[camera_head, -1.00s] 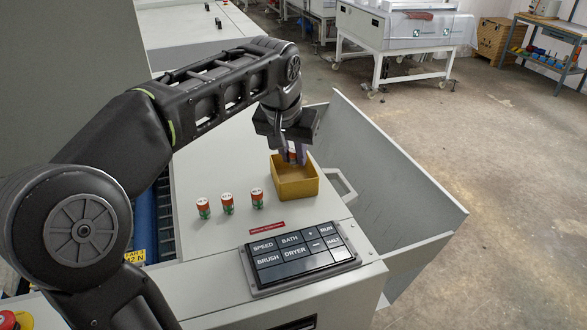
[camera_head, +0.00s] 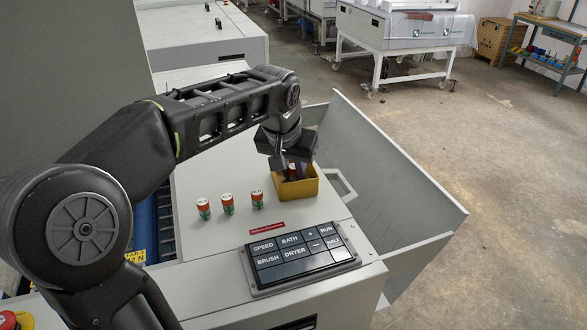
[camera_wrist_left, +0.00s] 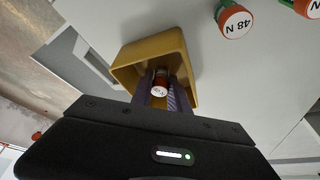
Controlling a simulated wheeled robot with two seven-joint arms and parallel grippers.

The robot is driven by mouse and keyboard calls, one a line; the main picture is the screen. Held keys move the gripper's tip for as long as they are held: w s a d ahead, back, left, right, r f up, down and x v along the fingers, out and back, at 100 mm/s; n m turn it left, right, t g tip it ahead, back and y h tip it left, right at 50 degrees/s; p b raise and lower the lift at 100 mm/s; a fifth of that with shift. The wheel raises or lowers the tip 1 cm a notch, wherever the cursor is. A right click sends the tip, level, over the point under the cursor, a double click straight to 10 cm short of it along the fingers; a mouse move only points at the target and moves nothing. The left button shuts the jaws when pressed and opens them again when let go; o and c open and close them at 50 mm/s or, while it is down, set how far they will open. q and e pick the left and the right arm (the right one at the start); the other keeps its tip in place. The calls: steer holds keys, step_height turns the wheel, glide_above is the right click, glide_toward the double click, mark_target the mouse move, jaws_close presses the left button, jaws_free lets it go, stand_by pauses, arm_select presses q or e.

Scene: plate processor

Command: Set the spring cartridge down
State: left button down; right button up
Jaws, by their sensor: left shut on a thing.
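My left gripper (camera_head: 290,171) reaches into the yellow bin (camera_head: 301,188) on the machine top. It also shows in the left wrist view (camera_wrist_left: 165,95), shut on a spring cartridge (camera_wrist_left: 160,85) with a white end cap and red-orange body. The held cartridge is inside the bin's opening; whether it touches the bottom I cannot tell. My right gripper is not in view.
A black button panel (camera_head: 302,257) lies in front of the cartridges, with a red label strip (camera_head: 267,228) behind it. The surface around the cartridges is clear.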

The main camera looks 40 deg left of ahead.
arm_select(q)
steer(key=c, duration=1.5)
jaws_free()
steer(key=shift+f, duration=0.1)
steer(key=shift+c, duration=0.2)
steer(key=shift+r, duration=0.25)
steer(key=v, duration=1.1)
steer(key=shift+s+r, duration=0.3)
steer(key=shift+r, duration=0.05)
